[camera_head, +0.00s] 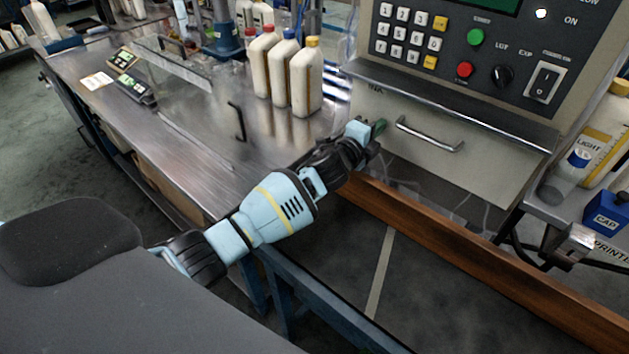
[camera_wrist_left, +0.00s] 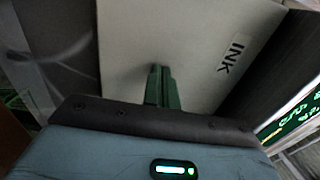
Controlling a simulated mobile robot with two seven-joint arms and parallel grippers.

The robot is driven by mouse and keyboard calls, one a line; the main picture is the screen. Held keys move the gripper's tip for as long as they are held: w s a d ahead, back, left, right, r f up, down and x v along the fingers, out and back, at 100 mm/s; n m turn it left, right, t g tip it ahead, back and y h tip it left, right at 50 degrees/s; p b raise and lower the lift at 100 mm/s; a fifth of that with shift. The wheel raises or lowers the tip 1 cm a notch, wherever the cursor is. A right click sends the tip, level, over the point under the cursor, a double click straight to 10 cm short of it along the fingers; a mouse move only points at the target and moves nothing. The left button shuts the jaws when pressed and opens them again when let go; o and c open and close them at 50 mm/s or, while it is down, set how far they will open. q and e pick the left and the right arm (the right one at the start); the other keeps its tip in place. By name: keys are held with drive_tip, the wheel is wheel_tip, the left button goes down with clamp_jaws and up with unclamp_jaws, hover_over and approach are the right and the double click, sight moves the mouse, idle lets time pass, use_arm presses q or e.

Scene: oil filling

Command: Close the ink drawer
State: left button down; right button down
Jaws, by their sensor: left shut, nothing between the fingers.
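The ink drawer (camera_head: 452,155) is a pale front panel with a metal bar handle (camera_head: 430,134), below the control panel's dark ledge. Its front also fills much of the left wrist view (camera_wrist_left: 195,50), where the label "INK" shows. My left gripper (camera_head: 378,127) is at the left part of the drawer front, left of the handle. Its green fingers (camera_wrist_left: 160,87) are shut together with nothing between them and point at the panel. I cannot tell whether the tips touch it. How far the drawer stands out is hard to tell. My right gripper is not in view.
A control panel (camera_head: 470,50) with keys and knobs rises above the drawer. Several bottles (camera_head: 305,80) stand on the metal table (camera_head: 200,125) to the left. A wooden beam (camera_head: 470,265) runs below. A blue cap box (camera_head: 606,215) is at the right.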

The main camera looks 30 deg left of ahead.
use_arm(q)
drive_tip(key=shift+w+r, duration=0.3)
drive_tip(key=shift+w, duration=0.05)
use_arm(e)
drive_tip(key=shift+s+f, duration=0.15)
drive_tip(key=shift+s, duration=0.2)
